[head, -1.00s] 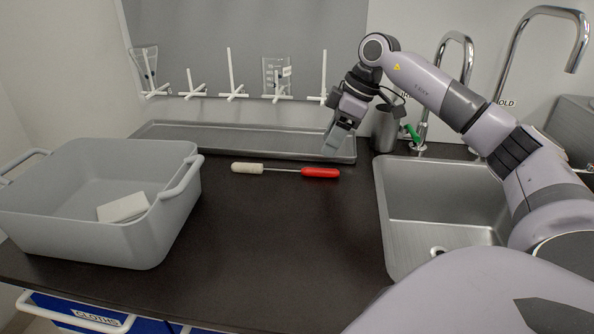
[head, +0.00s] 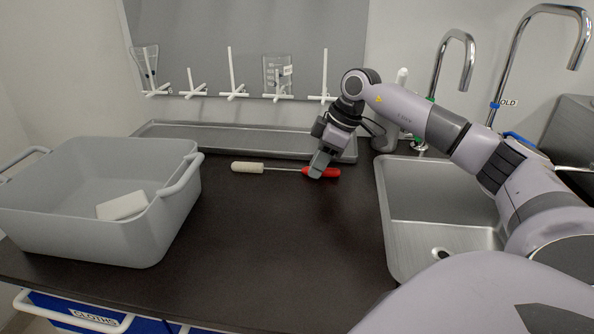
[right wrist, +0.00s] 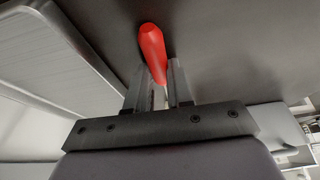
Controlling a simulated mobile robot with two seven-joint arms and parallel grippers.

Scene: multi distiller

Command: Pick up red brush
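The red brush has a red handle (head: 328,173), a thin metal shaft and a pale bristle head (head: 247,168). It lies across the dark counter in front of the grey tray, with its handle to the right. My right gripper (head: 318,174) is down at the handle, at its shaft-side part. In the right wrist view the red handle (right wrist: 152,50) runs between the fingers (right wrist: 158,88), which sit close on both its sides; the gripper looks shut on it. The handle's rounded end sticks out past the fingers. My left gripper is not in view.
A grey bin (head: 95,235) holding a white block (head: 122,206) stands at the left. A long grey tray (head: 230,137) lies behind the brush, below a rack with glassware. A sink (head: 440,190) with taps is at the right. The counter's front middle is clear.

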